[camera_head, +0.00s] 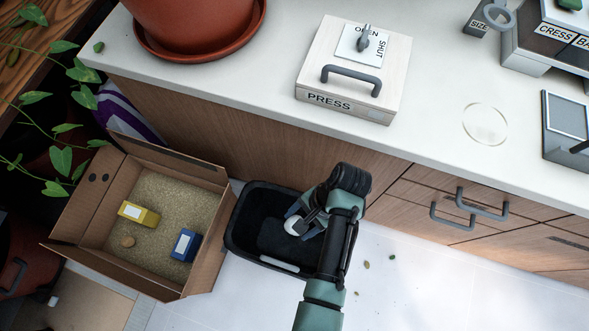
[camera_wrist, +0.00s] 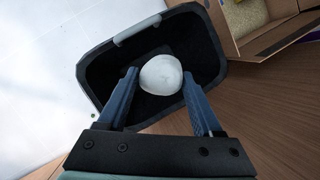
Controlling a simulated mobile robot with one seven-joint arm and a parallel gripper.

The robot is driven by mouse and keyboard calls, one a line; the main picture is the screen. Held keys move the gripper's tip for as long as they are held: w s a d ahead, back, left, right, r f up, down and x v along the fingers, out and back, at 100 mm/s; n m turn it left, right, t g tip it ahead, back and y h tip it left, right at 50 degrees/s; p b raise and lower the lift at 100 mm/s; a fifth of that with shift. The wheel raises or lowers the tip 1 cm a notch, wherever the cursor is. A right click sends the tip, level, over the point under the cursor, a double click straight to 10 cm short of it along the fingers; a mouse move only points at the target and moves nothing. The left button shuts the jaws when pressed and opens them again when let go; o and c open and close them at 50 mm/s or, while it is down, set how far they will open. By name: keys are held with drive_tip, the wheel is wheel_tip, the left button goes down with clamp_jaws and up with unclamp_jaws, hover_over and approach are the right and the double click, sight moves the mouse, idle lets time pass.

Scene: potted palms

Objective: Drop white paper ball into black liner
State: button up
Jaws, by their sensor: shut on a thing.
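The white paper ball (camera_wrist: 161,75) is held between the two blue fingers of my gripper (camera_wrist: 160,76). In the head view the ball (camera_head: 294,226) shows as a small white patch beside my gripper (camera_head: 299,222), partly covered by the arm. My gripper points down over the open bin with the black liner (camera_head: 240,236). In the wrist view the dark liner (camera_wrist: 100,92) surrounds the ball on all sides I can see. How far the ball is above the liner's bottom is hard to tell.
A cardboard box (camera_head: 212,262) with pale granules, a yellow block (camera_head: 139,214) and a blue block (camera_head: 186,246) stands left of the bin. A wooden cabinet (camera_head: 250,138) rises behind. The white counter (camera_head: 240,85) carries a PRESS box (camera_head: 345,105). Floor at right is mostly clear.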

wheel_tip(320, 180, down, 6)
drive_tip(key=b, duration=0.6)
drive_tip(key=shift+r, duration=0.2)
drive_tip(key=o, duration=1.3)
drive_tip(key=shift+o, duration=0.2)
drive_tip(key=shift+d+r, duration=0.1)
drive_tip(key=p+v, duration=0.3)
drive_tip(key=v, duration=0.9)
drive_tip(key=shift+d+r+p, duration=0.15)
drive_tip(key=shift+r+p, duration=0.15)
drive_tip(key=shift+p, duration=0.1)
drive_tip(key=shift+w, duration=0.1)
